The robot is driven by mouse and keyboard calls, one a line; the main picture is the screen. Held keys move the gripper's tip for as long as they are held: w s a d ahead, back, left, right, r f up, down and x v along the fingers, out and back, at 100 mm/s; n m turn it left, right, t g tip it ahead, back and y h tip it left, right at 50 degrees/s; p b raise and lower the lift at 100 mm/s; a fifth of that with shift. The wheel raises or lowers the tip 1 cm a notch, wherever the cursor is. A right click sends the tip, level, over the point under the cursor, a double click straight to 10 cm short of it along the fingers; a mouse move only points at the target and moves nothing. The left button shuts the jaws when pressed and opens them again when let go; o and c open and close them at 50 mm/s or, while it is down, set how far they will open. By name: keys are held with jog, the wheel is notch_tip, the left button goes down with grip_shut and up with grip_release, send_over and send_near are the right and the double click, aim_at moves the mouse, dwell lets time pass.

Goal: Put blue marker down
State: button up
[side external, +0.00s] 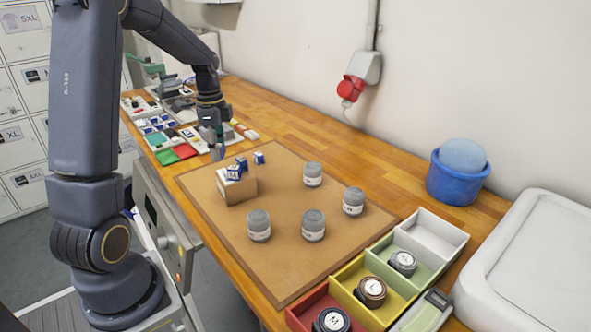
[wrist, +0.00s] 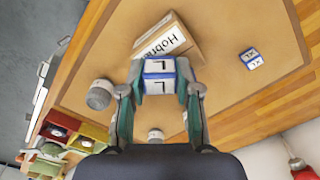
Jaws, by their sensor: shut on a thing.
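My gripper (wrist: 160,88) is shut on a blue and white marker (wrist: 159,66) with an L on its visible faces. The marker sits between the two fingertips, in front of a cardboard box (wrist: 178,38) with a white label. In the side external view my gripper (side external: 218,154) is low over the left part of the brown mat, close to the cardboard box (side external: 238,189). A second blue and white marker, lettered XL (wrist: 251,59), stands apart on the mat; it also shows in the side external view (side external: 259,158). I cannot tell whether the held marker touches anything.
Several grey-lidded jars (side external: 313,225) stand on the mat (side external: 280,255). A row of coloured compartments (side external: 345,275) holds round lettered pieces at the front right. A blue tub (side external: 458,185) stands on the right. Small parts and trays lie at the back left.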

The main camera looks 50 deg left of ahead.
jog(key=shift+w+a+f, duration=0.25)
jog(key=shift+w+f, duration=0.1)
jog(key=shift+f, duration=0.2)
jog(key=shift+w+a+f, duration=0.2)
jog(key=shift+w+f, duration=0.15)
jog(key=shift+f, duration=0.15)
jog(key=shift+w+f, duration=0.15)
jog(key=shift+f, duration=1.5)
jog(key=shift+f, duration=0.1)
jog(key=o, duration=0.7)
jog(key=shift+f, duration=0.1)
jog(key=shift+o, duration=0.2)
